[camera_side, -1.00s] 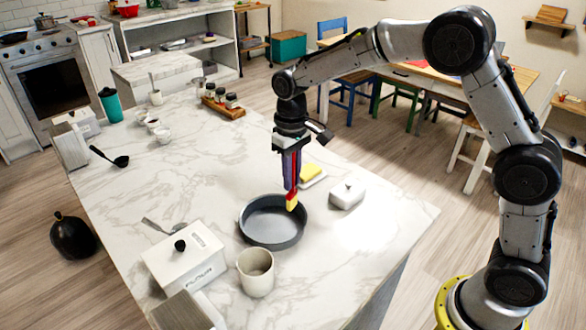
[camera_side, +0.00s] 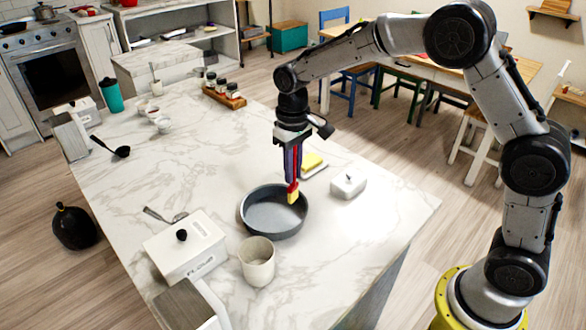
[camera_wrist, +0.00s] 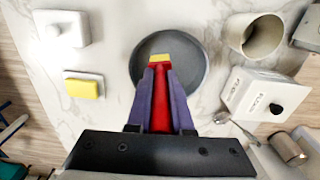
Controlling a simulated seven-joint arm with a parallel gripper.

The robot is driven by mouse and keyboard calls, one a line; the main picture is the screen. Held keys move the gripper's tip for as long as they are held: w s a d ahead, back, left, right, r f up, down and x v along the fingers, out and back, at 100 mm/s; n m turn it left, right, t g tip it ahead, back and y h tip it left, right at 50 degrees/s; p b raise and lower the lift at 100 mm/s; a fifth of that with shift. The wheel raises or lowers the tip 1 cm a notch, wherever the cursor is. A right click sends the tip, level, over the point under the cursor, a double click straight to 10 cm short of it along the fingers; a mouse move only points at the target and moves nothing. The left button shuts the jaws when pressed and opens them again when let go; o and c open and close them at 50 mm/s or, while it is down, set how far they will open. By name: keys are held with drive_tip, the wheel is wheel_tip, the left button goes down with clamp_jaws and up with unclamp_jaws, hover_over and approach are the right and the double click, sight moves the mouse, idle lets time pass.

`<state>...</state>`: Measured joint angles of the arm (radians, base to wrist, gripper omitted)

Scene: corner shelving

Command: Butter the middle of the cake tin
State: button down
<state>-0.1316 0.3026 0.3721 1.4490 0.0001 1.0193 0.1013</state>
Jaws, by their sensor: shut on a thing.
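The cake tin (camera_side: 262,221) is a round dark grey pan on the marble counter, and it also shows in the wrist view (camera_wrist: 193,84). My gripper (camera_side: 292,177) is shut on a red-handled brush (camera_side: 293,185), which points down with a yellow tip over the tin's right far part. In the wrist view the brush (camera_wrist: 160,97) lies between the two purple fingers, its tip over the tin. I cannot tell whether the tip touches the tin floor. A yellow butter block (camera_side: 313,160) sits on a white dish behind the tin, also in the wrist view (camera_wrist: 82,89).
A white lidded butter dish cover (camera_side: 348,186) stands right of the tin. A cream mug (camera_side: 257,262) and a white flour box (camera_side: 185,250) stand in front and left. A spice rack (camera_side: 224,97) is farther back. The counter left of the tin is mostly clear.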

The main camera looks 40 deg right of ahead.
sight(289, 188)
drive_tip(key=shift+f, duration=3)
drive_tip(key=shift+w+f, duration=0.35)
drive_tip(key=shift+f, duration=0.35)
drive_tip(key=shift+w+a, duration=0.2)
drive_tip(key=shift+w, duration=1.9)
drive_tip(key=shift+w+a, duration=0.15)
drive_tip(key=shift+w, duration=1.9)
drive_tip(key=shift+a, duration=0.7)
drive_tip(key=shift+s+d, duration=0.2)
drive_tip(key=shift+s, duration=2.1)
drive_tip(key=shift+s+d, duration=0.15)
drive_tip(key=shift+s, duration=2.15)
drive_tip(key=shift+a, duration=0.75)
drive_tip(key=shift+w+a, duration=0.15)
drive_tip(key=shift+w, duration=2.15)
drive_tip(key=shift+w+a, duration=0.15)
drive_tip(key=shift+w, duration=2.1)
drive_tip(key=shift+s+a, duration=0.6)
drive_tip(key=shift+a, duration=0.1)
drive_tip(key=shift+s+d, duration=0.15)
drive_tip(key=shift+s, duration=1.75)
drive_tip(key=shift+s+d, duration=0.15)
drive_tip(key=shift+s, duration=1.7)
wheel_tip(289, 188, up, 8)
drive_tip(key=shift+s, duration=0.3)
